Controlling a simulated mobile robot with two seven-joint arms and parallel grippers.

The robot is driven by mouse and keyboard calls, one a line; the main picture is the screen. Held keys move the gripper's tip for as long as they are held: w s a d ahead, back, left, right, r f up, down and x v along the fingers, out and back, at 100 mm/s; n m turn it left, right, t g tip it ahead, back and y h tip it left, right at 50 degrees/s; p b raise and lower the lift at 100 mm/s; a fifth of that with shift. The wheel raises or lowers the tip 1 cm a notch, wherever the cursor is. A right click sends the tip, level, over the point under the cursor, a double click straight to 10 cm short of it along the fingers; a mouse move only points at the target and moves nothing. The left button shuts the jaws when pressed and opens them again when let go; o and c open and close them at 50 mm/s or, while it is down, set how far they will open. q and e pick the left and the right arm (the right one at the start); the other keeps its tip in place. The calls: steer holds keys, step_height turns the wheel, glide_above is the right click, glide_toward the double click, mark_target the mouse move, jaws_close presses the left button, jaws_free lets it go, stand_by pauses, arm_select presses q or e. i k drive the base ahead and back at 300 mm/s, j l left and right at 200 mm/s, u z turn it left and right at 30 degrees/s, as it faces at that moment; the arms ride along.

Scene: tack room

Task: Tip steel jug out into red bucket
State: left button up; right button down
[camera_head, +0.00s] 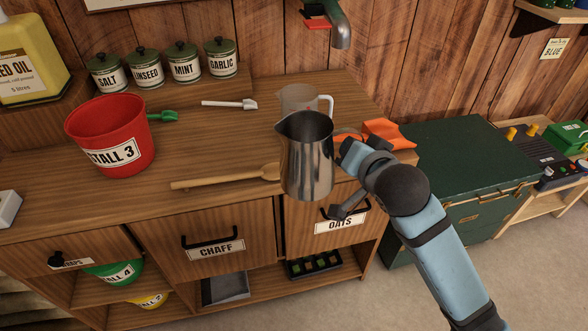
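The steel jug (306,160) is upright, held in front of the counter's right part. Its open top and spout show, but what is inside cannot be made out. My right gripper (347,150) comes in from the right and is shut on the jug's handle side; its fingertips are partly hidden. The red bucket (112,150), labelled STALL 3, stands upright on the counter at the left, well apart from the jug. Its visible inside looks empty. My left gripper is not in view.
A wooden spoon (222,178) lies on the counter (205,135) between bucket and jug. A clear measuring jug (297,98) and orange item (388,134) are behind the steel jug.

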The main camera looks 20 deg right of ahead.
mark_target(117, 138)
steer(key=k+l+u, duration=0.2)
steer(key=l, duration=0.35)
steer(key=k+l+u, duration=0.25)
steer(key=k+l, duration=0.15)
